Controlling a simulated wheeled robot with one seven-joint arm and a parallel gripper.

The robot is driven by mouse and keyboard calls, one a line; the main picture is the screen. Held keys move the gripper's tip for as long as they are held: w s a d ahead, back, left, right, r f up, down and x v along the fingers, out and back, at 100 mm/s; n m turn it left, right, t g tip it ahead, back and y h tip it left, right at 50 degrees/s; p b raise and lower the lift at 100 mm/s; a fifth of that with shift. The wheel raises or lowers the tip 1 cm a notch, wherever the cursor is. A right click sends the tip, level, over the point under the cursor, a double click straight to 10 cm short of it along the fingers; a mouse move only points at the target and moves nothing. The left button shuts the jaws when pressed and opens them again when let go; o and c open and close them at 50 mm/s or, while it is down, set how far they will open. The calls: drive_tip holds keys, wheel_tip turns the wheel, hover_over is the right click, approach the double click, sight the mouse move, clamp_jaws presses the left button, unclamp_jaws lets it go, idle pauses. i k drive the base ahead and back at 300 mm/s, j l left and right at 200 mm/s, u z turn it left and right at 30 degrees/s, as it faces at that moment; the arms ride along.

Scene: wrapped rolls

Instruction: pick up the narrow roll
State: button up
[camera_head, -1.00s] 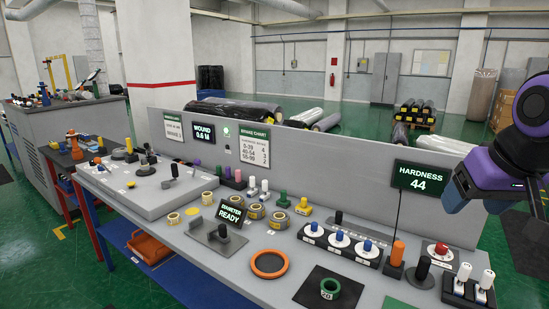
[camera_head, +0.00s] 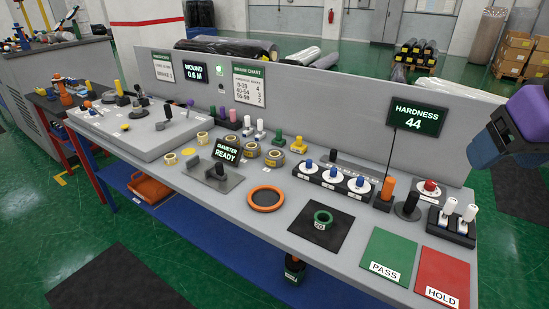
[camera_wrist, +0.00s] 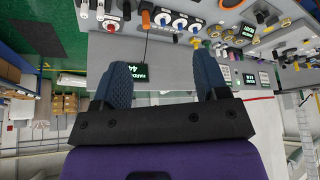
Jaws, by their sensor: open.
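Several tan wrapped rolls lie on the grey bench in the head view: a small one (camera_head: 202,137) at the left, one behind the diameter sign (camera_head: 250,149), and one to its right (camera_head: 275,158). A green ring-shaped roll with a label (camera_head: 323,219) sits on a black mat. I cannot tell for sure which is the narrow roll. My gripper (camera_wrist: 163,70) is open and empty in the wrist view, its two dark blue fingers apart. In the head view my gripper shows at the right edge, above the bench and away from the rolls.
An orange ring (camera_head: 266,198) lies on the bench between a grey stand with the diameter sign and the black mat. A row of white dials (camera_head: 333,175), an orange post (camera_head: 387,189) and green PASS (camera_head: 389,255) and red HOLD (camera_head: 442,279) pads are right. A grey panel (camera_head: 330,105) backs the bench.

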sight(274, 158)
drive_tip(key=k+j, duration=0.1)
drive_tip(key=j, duration=0.2)
drive_tip(key=j+z, duration=0.15)
drive_tip(key=j, duration=0.65)
drive_tip(key=k+j+z, duration=0.1)
drive_tip(key=j, duration=0.7)
drive_tip(key=i+j, duration=0.25)
drive_tip(key=i+j+z, duration=0.15)
drive_tip(key=i+j, duration=0.15)
drive_tip(key=j, duration=0.15)
drive_tip(key=i+j, duration=0.25)
drive_tip(key=j, duration=0.15)
drive_tip(key=i+j+z, duration=0.15)
drive_tip(key=i+j, duration=0.35)
drive_tip(key=j, duration=0.3)
